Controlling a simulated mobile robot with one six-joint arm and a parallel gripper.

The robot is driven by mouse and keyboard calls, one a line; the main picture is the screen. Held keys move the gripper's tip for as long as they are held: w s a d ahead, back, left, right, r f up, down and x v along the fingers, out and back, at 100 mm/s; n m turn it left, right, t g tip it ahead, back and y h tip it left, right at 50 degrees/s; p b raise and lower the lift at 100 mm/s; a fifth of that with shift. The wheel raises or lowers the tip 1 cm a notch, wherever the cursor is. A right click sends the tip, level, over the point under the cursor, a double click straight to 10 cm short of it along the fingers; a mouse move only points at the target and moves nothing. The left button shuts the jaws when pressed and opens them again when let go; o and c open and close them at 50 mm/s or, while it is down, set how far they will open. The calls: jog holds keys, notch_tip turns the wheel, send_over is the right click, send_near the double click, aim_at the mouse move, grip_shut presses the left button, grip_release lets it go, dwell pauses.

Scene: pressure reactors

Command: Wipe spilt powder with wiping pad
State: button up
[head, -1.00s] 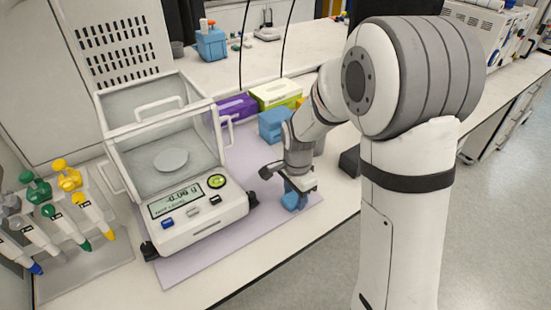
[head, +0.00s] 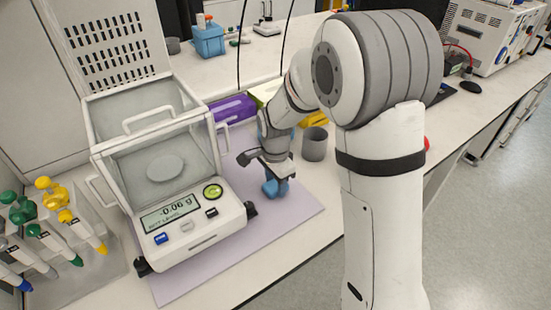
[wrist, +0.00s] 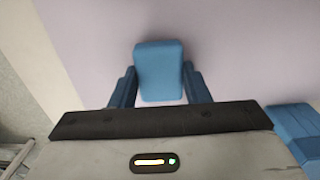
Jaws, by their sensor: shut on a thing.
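My gripper (head: 272,182) is over the lilac mat (head: 290,218), to the right of the balance. It is shut on the blue wiping pad (wrist: 159,70). In the wrist view the pad sits between two dark blue fingers, with the mat beyond it. In the head view, the blue at the gripper's tip is low over the mat; I cannot tell whether the pad touches it. The white balance (head: 215,225) with its clear draft shield stands on the mat. I cannot make out any spilt powder.
A grey cup (head: 314,145) stands right of my gripper. A purple box (head: 233,109) lies behind the balance. Pipettes (head: 60,225) hang in a stand at the left. A blue block (wrist: 298,128) shows at the wrist view's right edge. The mat's front right is clear.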

jog(key=r, duration=0.1)
jog(key=r+p, duration=0.1)
jog(key=r, duration=0.1)
jog(key=shift+s+d+r, duration=0.1)
jog(key=shift+s, duration=0.1)
jog(key=shift+w+r+p, duration=0.25)
jog(key=shift+r+p, duration=0.3)
jog(key=shift+r, duration=0.1)
jog(key=shift+s+r+p, duration=0.15)
jog(key=shift+r+p, duration=0.8)
jog(key=shift+r, duration=0.6)
